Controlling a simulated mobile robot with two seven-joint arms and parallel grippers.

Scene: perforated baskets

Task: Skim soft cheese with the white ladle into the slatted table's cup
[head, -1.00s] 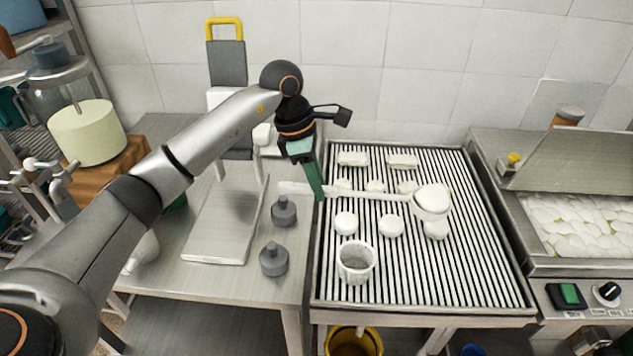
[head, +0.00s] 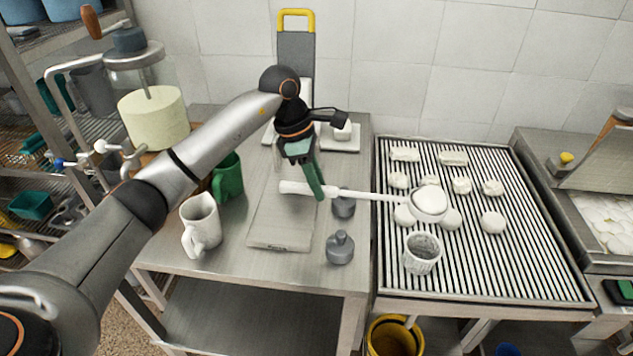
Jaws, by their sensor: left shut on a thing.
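My left gripper (head: 318,188) is shut on the handle of the white ladle (head: 372,195). The handle lies roughly level and points right. The ladle's bowl holds a white mound of soft cheese (head: 430,199) and is above the slatted table (head: 505,262), among white cheese pieces. The white perforated cup (head: 422,254) stands on the slats, just below the bowl in the picture and apart from it. The inside of the cup looks empty. My right gripper is not in view.
Several cheese pieces (head: 492,222) lie on the slats. On the steel table left are a board (head: 284,222), two grey weights (head: 340,248), a white jug (head: 200,226) and a green mug (head: 228,178). A vat of white curd (head: 606,222) stands at right.

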